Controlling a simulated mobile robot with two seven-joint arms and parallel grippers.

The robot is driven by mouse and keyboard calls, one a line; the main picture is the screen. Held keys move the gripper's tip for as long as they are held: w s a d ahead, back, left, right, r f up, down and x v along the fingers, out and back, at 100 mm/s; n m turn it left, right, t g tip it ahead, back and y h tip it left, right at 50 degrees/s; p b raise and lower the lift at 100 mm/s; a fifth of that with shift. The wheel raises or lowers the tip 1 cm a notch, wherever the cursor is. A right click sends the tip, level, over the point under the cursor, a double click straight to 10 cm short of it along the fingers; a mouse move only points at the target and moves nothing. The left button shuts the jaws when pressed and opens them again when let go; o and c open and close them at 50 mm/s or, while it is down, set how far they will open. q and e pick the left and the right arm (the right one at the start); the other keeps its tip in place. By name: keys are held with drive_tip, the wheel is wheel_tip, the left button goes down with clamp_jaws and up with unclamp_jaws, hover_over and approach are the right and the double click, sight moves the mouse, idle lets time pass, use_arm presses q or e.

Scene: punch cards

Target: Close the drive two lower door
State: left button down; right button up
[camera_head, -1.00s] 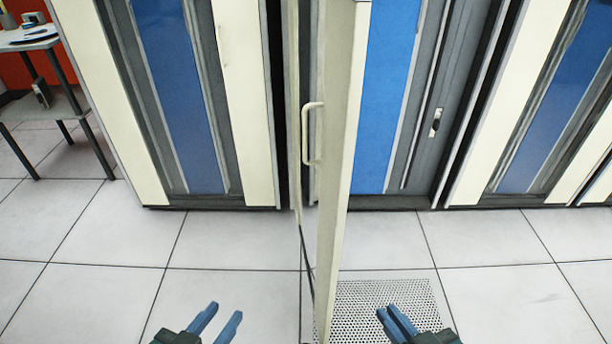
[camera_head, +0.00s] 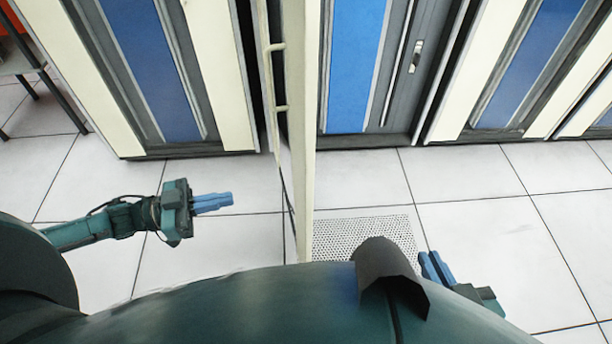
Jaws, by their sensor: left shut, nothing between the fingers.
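A tall cream cabinet door (camera_head: 302,150) stands open and sticks out toward me, seen nearly edge-on in the middle of the head view. Its cream handle (camera_head: 274,78) is on the left face. Whether this is the drive two lower door I cannot tell, as no label shows. My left gripper (camera_head: 230,202) is shut and empty, left of the door and apart from it, with its fingers pointing right toward it. My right gripper (camera_head: 434,268) is to the right of the door, partly hidden behind my body; its finger gap is unclear.
The cabinet with a blue panel (camera_head: 357,65) stands behind the door to the right. Other cabinets (camera_head: 160,70) line both sides. A perforated floor tile (camera_head: 345,235) lies right of the door. A small table (camera_head: 22,60) is at far left. The tiled floor is otherwise clear.

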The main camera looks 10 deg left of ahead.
sight(302, 184)
use_arm(q)
drive_tip(key=x, duration=1.3)
drive_tip(key=shift+w+d+b, duration=0.2)
drive_tip(key=shift+b, duration=0.2)
